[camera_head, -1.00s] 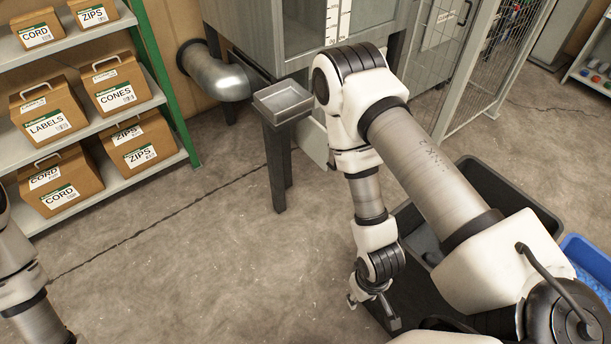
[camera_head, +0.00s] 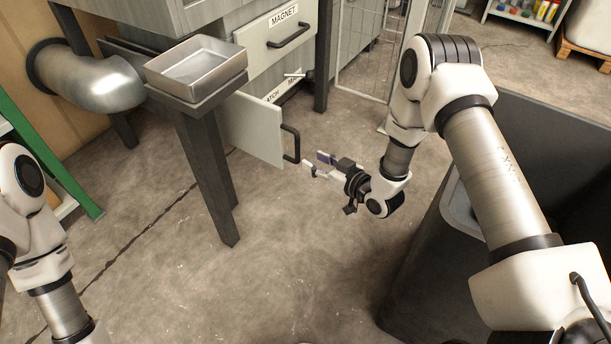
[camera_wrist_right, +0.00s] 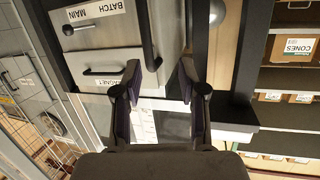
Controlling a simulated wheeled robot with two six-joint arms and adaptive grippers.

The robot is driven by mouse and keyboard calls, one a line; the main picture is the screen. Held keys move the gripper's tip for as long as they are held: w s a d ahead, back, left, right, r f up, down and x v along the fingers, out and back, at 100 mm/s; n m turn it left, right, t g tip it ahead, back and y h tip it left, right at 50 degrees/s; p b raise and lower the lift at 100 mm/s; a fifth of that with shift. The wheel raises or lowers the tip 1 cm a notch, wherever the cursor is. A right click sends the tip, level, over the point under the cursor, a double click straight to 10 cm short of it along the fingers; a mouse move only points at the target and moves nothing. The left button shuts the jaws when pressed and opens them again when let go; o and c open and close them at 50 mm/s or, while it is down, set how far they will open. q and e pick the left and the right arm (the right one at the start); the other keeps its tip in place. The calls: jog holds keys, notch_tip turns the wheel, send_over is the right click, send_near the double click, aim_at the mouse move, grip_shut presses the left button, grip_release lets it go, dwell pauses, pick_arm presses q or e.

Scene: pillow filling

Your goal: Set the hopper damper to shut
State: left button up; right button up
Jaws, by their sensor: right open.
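The grey hopper cabinet (camera_head: 350,45) stands at the back, with a drawer labelled MAGNET (camera_head: 265,45). Below it is a panel with a BATCH/MAIN label and a small lever with a dark ball knob (camera_head: 308,75). The knob also shows in the right wrist view (camera_wrist_right: 68,29). A light grey panel (camera_head: 250,128) stands out from the cabinet, with a black bar handle (camera_head: 291,143). I cannot tell which part is the damper. My right gripper (camera_head: 318,166) is open and empty, just right of that handle and apart from it. Only my left arm shows; its gripper is out of view.
A shallow metal tray (camera_head: 195,68) on a dark post stands left of the panel. A thick metal duct (camera_head: 88,78) is behind it. A large dark bin (camera_head: 420,270) is at the right, under my right arm. Floor in front is clear.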

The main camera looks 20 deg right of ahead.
aim_at(299, 143)
jog(key=w+b, duration=0.2)
jog(key=w, duration=0.1)
jog(key=w+a+n+t+y+b, duration=0.1)
jog(key=w+b, duration=0.1)
jog(key=w, duration=0.1)
jog(key=w+f+t+y+b, duration=0.1)
jog(key=w+b, duration=0.1)
jog(key=w, duration=0.1)
jog(key=shift+a+f+b, duration=0.1)
jog(key=shift+a+b, duration=0.2)
jog(key=shift+a, duration=0.1)
jog(key=shift+w+a+r, duration=0.2)
jog(key=shift+w, duration=0.3)
pick_arm(q)
notch_tip(299, 143, down, 10)
jog(key=shift+d, duration=0.4)
jog(key=shift+r, duration=0.1)
pick_arm(e)
jog(key=shift+c, duration=0.3)
grip_shut()
